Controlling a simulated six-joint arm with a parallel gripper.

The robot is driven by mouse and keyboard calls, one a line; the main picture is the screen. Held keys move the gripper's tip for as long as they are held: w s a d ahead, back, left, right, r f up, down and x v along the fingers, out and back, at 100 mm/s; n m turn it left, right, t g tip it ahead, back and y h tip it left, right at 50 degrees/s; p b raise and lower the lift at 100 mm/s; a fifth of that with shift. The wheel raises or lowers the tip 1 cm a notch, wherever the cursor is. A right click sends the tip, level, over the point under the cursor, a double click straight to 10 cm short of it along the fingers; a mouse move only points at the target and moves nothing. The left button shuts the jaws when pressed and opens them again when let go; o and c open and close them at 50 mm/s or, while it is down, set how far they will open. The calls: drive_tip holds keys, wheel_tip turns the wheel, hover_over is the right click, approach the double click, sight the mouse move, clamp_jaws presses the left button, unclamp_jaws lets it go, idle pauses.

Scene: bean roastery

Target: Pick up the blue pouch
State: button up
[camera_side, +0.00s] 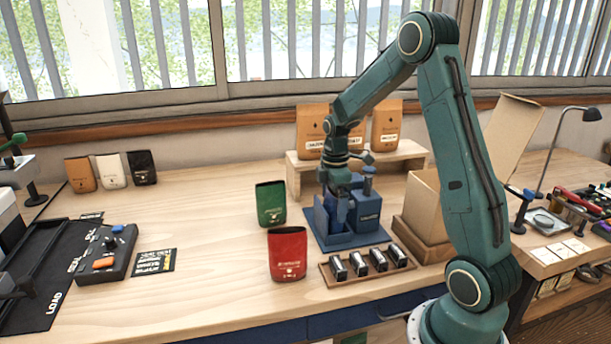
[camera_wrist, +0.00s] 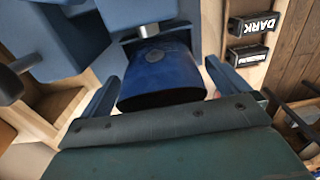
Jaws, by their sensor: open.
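The blue pouch (camera_wrist: 160,78) shows in the wrist view as a dark blue, rounded shape with its wide end toward me. It sits at the blue station (camera_wrist: 70,32), just below a metal spout. My gripper (camera_wrist: 163,72) is open, with one finger on each side of the pouch; I cannot tell whether either finger touches it. In the side view my gripper (camera_side: 338,205) is down at the blue station (camera_side: 370,212), and the pouch is hard to tell from the blue parts there.
A green pouch (camera_side: 271,203) and a red pouch (camera_side: 287,254) stand left of the station. A wooden rack of small labelled blocks (camera_side: 367,264) lies in front. A cardboard box (camera_side: 420,205) stands to the right. A wooden shelf (camera_side: 405,157) with brown bags is behind.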

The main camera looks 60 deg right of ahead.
idle(0.3)
drive_tip(key=c, duration=1.3)
drive_tip(key=shift+o, duration=0.2)
wheel_tip(320, 180, up, 20)
